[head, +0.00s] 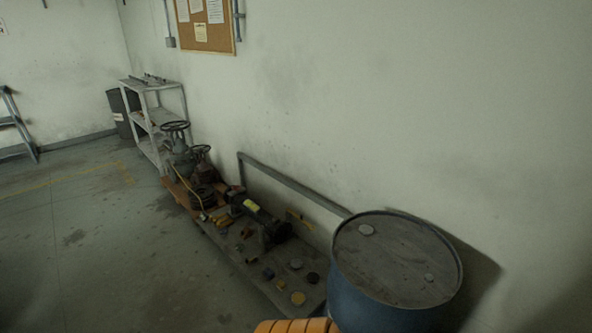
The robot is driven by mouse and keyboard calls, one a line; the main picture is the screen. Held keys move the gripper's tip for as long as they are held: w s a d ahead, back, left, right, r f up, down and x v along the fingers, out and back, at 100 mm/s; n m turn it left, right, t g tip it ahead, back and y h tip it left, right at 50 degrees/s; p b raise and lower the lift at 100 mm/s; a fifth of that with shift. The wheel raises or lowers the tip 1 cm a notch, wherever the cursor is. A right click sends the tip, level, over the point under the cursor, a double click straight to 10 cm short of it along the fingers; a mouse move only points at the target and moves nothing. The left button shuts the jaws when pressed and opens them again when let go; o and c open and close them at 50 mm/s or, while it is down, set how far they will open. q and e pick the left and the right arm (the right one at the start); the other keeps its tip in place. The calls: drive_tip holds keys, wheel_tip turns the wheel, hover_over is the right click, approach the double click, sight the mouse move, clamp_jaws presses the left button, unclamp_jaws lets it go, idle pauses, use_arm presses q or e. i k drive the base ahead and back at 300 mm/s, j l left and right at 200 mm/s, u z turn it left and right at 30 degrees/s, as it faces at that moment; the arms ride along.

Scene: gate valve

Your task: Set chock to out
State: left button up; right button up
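I cannot pick out a chock for certain; the small parts by the wall are too small and dark to tell apart. A gate valve (180,158) with a dark round handwheel stands by the wall, left of the middle. A second, lower handwheel (201,150) shows just right of it. Neither of my grippers is in view.
A blue drum (360,305) with a dark lid stands at the lower right by the wall. A grey shelf (155,115) and a dark bin (120,112) stand at the back. A low rail (290,182) runs along the wall. The floor (90,260) at left is clear.

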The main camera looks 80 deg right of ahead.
sight(246, 232)
drive_tip(key=z, duration=2.2)
drive_tip(key=i+j+u, duration=0.45)
drive_tip(key=i, duration=0.5)
drive_tip(key=i+u, duration=0.45)
drive_tip(key=i, duration=0.5)
drive_tip(key=i+z, duration=0.15)
drive_tip(key=i, duration=0.35)
drive_tip(key=i+j+z, duration=0.2)
drive_tip(key=i, duration=0.3)
drive_tip(key=i+z, duration=0.15)
drive_tip(key=i, duration=0.35)
